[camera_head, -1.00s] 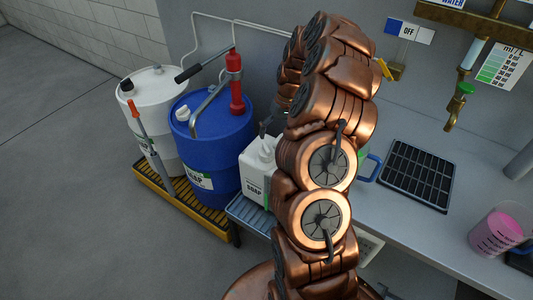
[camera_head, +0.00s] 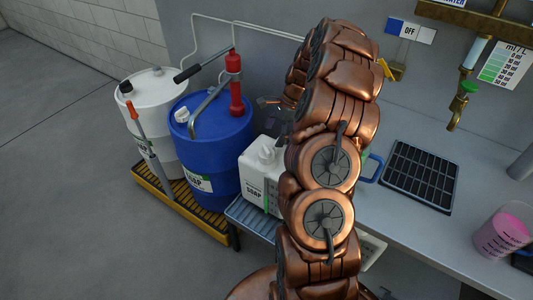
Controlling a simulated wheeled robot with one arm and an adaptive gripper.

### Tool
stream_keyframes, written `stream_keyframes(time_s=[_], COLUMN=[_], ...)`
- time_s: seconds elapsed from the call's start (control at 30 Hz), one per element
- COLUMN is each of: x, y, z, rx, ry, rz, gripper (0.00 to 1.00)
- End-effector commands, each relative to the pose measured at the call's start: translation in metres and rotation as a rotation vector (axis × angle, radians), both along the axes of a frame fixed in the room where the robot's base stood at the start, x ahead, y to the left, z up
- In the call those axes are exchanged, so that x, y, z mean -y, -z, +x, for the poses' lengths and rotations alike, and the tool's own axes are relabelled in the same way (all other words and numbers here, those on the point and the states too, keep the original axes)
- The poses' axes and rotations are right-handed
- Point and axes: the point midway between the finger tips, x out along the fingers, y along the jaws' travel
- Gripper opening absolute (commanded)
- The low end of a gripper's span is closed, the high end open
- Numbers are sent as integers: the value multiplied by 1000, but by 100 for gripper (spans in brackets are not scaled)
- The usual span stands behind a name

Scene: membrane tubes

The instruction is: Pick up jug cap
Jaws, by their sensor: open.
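The white jug (camera_head: 257,178) labelled soap stands on a blue-grey slatted rack, left of my arm. Its white cap (camera_head: 266,154) is on top of the jug, upright. My gripper (camera_head: 268,103) is partly hidden behind my copper arm; only its dark finger parts show, above and behind the cap in the picture. It is open, apart from the cap, and I see nothing in it.
A blue drum (camera_head: 212,140) with a red pump (camera_head: 235,85) stands just left of the jug. A white drum (camera_head: 155,105) is farther left on a yellow spill tray (camera_head: 180,205). A black drain grate (camera_head: 420,176) and pink-filled beaker (camera_head: 500,235) are on the counter.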

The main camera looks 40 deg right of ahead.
Motion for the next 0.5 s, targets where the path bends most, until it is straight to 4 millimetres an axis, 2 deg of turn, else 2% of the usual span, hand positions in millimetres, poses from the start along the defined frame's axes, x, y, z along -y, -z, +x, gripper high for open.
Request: stream_keyframes(time_s=[0.37,0.5], x=[-13,-24], y=[25,41], z=[2,3], rx=[0,-2], ry=[-4,-6], rz=[0,3], gripper=[89,89])
